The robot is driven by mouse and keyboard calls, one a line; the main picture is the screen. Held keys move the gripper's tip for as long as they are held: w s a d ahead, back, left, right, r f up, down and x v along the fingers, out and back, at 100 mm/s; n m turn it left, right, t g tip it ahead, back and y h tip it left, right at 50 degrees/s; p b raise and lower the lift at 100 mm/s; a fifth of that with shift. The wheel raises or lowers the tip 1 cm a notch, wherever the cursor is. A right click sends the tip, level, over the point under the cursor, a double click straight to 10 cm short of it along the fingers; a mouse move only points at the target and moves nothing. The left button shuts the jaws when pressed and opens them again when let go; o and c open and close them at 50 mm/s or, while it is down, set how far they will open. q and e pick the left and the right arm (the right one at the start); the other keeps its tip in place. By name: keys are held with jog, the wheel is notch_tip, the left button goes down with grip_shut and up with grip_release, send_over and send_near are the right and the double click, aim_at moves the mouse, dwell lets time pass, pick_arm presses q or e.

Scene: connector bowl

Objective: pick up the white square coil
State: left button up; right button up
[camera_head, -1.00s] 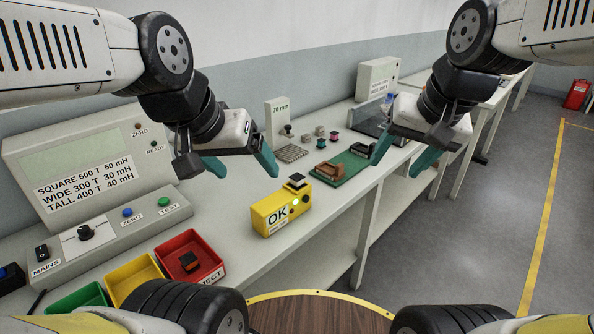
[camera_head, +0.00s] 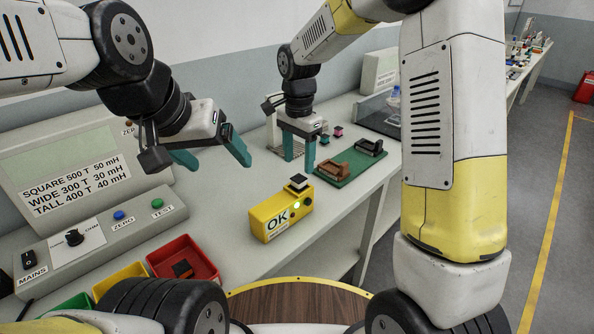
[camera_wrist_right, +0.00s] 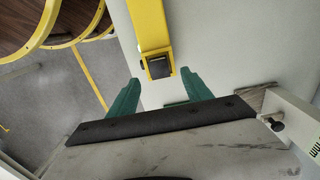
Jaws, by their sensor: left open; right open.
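A small square coil with a dark top and white sides (camera_head: 298,184) sits on the yellow OK tester (camera_head: 268,222). In the right wrist view the dark square top (camera_wrist_right: 159,67) shows at the end of the yellow tester (camera_wrist_right: 150,25). My right gripper (camera_head: 299,164) is open and empty, fingers pointing down, above and apparently a little behind the coil. In the right wrist view the coil lies just beyond the gap between its fingertips (camera_wrist_right: 161,78). My left gripper (camera_head: 218,164) is open and empty above the bench, left of the tester.
A red bin (camera_head: 200,256) with a dark piece, a yellow bin (camera_head: 116,279) and the meter console (camera_head: 100,230) are to the left.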

aim_at(299, 178)
notch_tip(299, 178, down, 6)
grip_shut()
dwell(0.5)
